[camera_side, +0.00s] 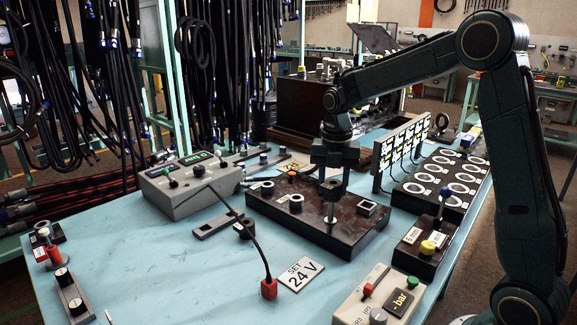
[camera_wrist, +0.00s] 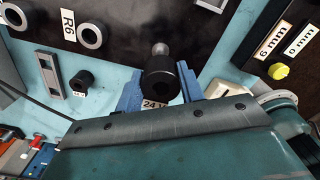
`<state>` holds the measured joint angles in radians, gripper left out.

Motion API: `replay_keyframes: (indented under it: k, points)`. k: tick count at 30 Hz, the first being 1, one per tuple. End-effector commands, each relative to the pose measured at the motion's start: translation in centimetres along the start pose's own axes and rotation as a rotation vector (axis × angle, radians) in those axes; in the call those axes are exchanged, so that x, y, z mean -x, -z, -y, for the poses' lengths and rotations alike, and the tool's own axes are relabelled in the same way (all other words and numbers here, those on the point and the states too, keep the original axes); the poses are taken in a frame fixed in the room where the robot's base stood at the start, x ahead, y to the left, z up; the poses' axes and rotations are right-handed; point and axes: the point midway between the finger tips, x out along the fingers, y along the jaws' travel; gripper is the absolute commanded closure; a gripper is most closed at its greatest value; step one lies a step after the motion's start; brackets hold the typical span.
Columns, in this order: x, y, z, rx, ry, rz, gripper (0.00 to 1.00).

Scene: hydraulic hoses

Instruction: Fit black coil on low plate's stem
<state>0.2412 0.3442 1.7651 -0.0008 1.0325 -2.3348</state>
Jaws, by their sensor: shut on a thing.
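The low plate (camera_side: 350,238) is a dark brown block on the blue table, with grey-ringed parts standing on it. A bare stem (camera_side: 330,218) with a bright metal tip stands near its front middle; its tip shows just beyond the coil in the wrist view (camera_wrist: 160,48). My gripper (camera_side: 333,190) is above the plate, over the stem's area. In the wrist view its blue fingers (camera_wrist: 160,95) are shut on the black coil (camera_wrist: 158,72), a short cylinder with a central hole. The coil appears apart from the stem, above it; exact alignment is unclear.
Ringed parts (camera_side: 295,202) (camera_side: 366,207) stand on the plate either side of the stem. A loose black part (camera_side: 243,230) and a grey bracket (camera_side: 217,223) lie left of it. The front left table is mostly clear.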

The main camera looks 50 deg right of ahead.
Motion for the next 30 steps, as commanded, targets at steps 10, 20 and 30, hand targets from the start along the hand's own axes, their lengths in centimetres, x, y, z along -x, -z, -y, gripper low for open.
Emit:
replay_keyframes:
  k: [10,20,30]
  points:
    - [0.04,-0.01,-0.01,0.0,-0.001,0.001,0.91]
    - [-0.06,-0.01,-0.01,0.0,-0.001,0.001,0.91]
    - [-0.64,0.0,0.0,0.0,0.0,0.0,0.91]
